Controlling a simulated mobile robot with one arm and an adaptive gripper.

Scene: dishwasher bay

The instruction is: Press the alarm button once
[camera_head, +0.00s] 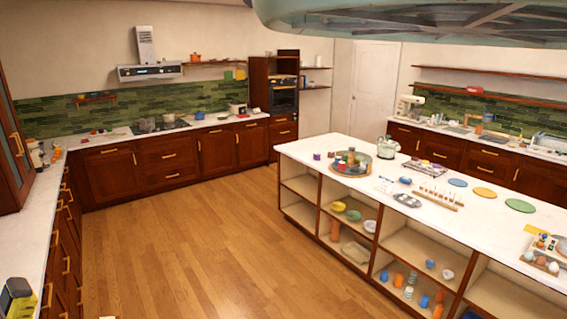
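I cannot make out an alarm button for certain in the head view. A small black and yellow device (17,298) stands on the left counter at the lower left corner, partly cut off by the frame edge; I cannot tell what it is or whether it has a button. My gripper is not in view.
The wooden floor (190,245) is clear between the left counter (35,215), the back counter (105,138) and the white-topped island (330,145). The island holds a pot (387,148), a round tray (350,172) and colored discs (520,205). A large teal fixture (420,20) hangs overhead.

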